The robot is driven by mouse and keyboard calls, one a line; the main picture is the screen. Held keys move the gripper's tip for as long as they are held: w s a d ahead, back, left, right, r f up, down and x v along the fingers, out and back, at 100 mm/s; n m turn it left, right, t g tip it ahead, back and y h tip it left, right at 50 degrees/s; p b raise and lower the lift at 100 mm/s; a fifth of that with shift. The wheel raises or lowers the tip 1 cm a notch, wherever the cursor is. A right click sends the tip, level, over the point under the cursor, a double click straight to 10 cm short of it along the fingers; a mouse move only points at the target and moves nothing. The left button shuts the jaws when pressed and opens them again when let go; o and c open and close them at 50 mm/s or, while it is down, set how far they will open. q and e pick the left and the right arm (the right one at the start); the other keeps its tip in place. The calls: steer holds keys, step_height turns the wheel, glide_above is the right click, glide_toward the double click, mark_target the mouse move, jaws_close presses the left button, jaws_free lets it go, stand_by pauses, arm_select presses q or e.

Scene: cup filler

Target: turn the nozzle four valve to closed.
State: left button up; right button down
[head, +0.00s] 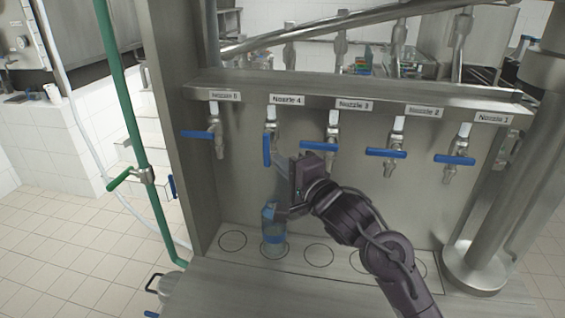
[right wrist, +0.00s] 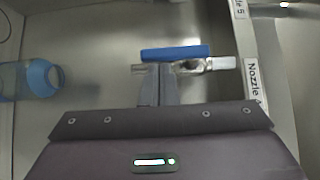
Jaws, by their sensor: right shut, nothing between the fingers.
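The nozzle four valve shows under the "Nozzle 4" label (head: 287,99). Its blue handle (head: 267,150) hangs upright, along the pipe. In the right wrist view the blue handle (right wrist: 175,53) lies just beyond my fingertips, very close; I cannot tell if they touch. My right gripper (head: 284,176) is just right of and below the handle, in front of the panel. Its fingers (right wrist: 158,84) are shut together with nothing between them. The left gripper is not in view.
A blue bottle (head: 272,230) stands under nozzle four, below my gripper; it also shows in the right wrist view (right wrist: 38,78). Blue handles of nozzle five (head: 197,134), nozzle three (head: 320,147), nozzle two (head: 386,153) and nozzle one (head: 455,159) lie crosswise. A green pipe (head: 128,100) stands at left.

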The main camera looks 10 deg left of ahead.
steer(key=shift+s, duration=0.1)
steer(key=shift+a+f+b, duration=0.1)
steer(key=shift+b, duration=0.2)
steer(key=shift+a+f+m+t+y, duration=0.15)
steer(key=shift+m+t+y, duration=0.15)
steer(key=shift+m, duration=0.3)
